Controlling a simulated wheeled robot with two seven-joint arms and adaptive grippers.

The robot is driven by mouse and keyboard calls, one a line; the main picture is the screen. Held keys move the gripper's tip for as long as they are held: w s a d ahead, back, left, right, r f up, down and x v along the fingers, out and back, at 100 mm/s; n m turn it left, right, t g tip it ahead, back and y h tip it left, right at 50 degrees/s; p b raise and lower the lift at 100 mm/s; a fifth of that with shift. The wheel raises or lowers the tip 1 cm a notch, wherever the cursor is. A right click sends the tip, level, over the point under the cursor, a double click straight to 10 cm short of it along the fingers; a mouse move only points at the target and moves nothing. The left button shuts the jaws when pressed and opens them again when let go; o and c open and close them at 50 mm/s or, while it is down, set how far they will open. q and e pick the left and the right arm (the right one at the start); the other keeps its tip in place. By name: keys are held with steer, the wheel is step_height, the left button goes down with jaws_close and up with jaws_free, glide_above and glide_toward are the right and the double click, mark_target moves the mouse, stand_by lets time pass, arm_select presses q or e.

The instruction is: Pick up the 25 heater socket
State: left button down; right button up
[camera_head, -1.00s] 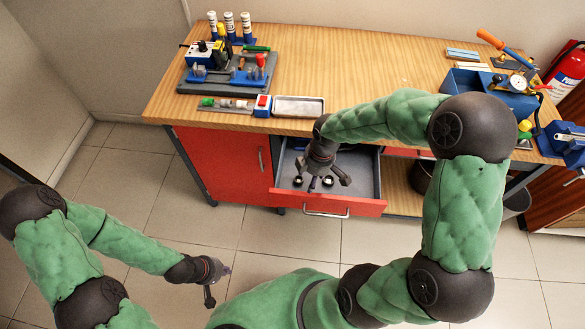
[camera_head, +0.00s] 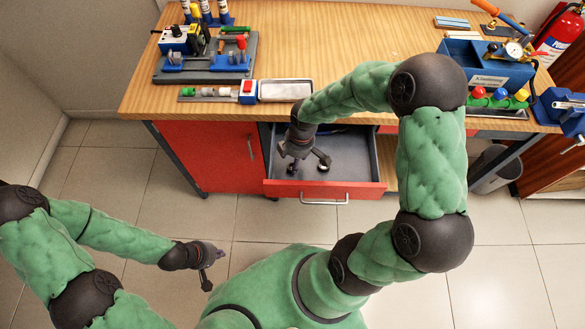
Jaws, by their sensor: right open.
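The open red drawer (camera_head: 358,190) under the workbench has a grey inside. My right gripper (camera_head: 308,167) reaches down into it from above, fingers spread and open, near the drawer's front left. Small dark round shapes show at the fingertips; I cannot tell sockets from fingertips there, and no size marking is readable, so I cannot pick out the 25 heater socket. The hand hides part of the drawer floor. My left gripper (camera_head: 214,268) hangs over the tiled floor at lower left, fingers apart and empty, far from the drawer.
The wooden bench top (camera_head: 330,45) carries a grey tool board (camera_head: 240,72), a metal tray (camera_head: 286,90) and a blue toolbox (camera_head: 487,68). A blue vise (camera_head: 562,108) is at the right. A bin (camera_head: 497,170) stands below. The bench middle is clear.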

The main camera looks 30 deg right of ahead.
steer(key=f, duration=0.1)
steer(key=f+b, duration=0.1)
steer(key=f, duration=0.2)
steer(key=shift+w+a+f+b, duration=0.1)
steer(key=shift+w+f+b, duration=0.15)
steer(key=shift+b, duration=0.15)
steer(key=shift+r, duration=0.15)
steer(key=c, duration=1.2)
